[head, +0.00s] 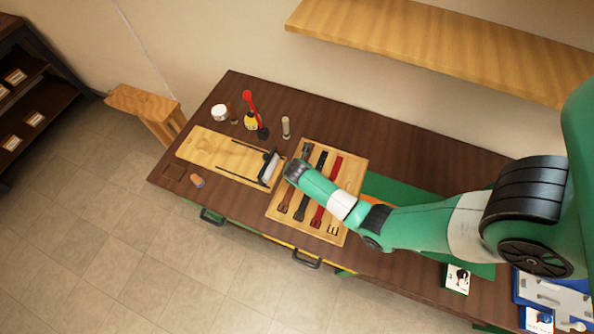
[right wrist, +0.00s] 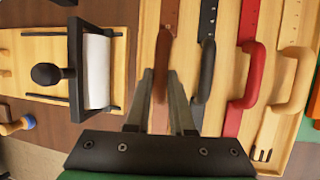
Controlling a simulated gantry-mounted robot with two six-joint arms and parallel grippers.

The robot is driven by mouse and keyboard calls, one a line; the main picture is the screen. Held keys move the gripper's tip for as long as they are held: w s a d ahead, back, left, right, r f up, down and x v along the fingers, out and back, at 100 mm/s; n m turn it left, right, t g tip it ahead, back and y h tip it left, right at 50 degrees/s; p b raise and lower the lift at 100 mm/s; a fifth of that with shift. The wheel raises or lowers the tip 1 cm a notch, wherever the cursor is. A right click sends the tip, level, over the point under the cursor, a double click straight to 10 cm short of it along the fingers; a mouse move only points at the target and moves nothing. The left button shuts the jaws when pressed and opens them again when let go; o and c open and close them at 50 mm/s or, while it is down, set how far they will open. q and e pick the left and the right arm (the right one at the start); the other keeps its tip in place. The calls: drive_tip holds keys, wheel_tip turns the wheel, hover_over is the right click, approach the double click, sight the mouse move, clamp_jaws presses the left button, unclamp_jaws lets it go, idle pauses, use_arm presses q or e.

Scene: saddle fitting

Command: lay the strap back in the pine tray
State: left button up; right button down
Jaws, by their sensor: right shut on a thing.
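The pine tray (head: 354,178) lies on the dark bench in the head view, with my right arm across its middle. In the right wrist view its wood (right wrist: 147,18) shows around several straps. A brown strap (right wrist: 163,55) runs between the fingers of my right gripper (right wrist: 160,85), which is shut on it. Whether this strap touches the tray floor I cannot tell. A black strap (right wrist: 207,65), a red strap (right wrist: 250,70) and a tan strap (right wrist: 294,80) lie to its right, each with a bowed part. My left gripper is not in view.
A pale board (head: 215,155) lies left of the tray, with a black-framed white pad (right wrist: 97,70) close to the tray. A red-handled tool (head: 249,105), a white jar (head: 220,112) and a small upright post (head: 286,127) stand behind. A wooden shelf (head: 430,40) hangs above the bench.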

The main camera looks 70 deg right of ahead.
wheel_tip(320, 180, down, 3)
drive_tip(key=shift+s+a+r, duration=0.1)
drive_tip(key=shift+r, duration=0.2)
drive_tip(key=c, duration=0.8)
unclamp_jaws()
drive_tip(key=shift+r, duration=0.2)
drive_tip(key=p+v, duration=0.3)
drive_tip(key=v, duration=0.8)
drive_tip(key=shift+a+r, duration=0.15)
drive_tip(key=shift+r, duration=0.1)
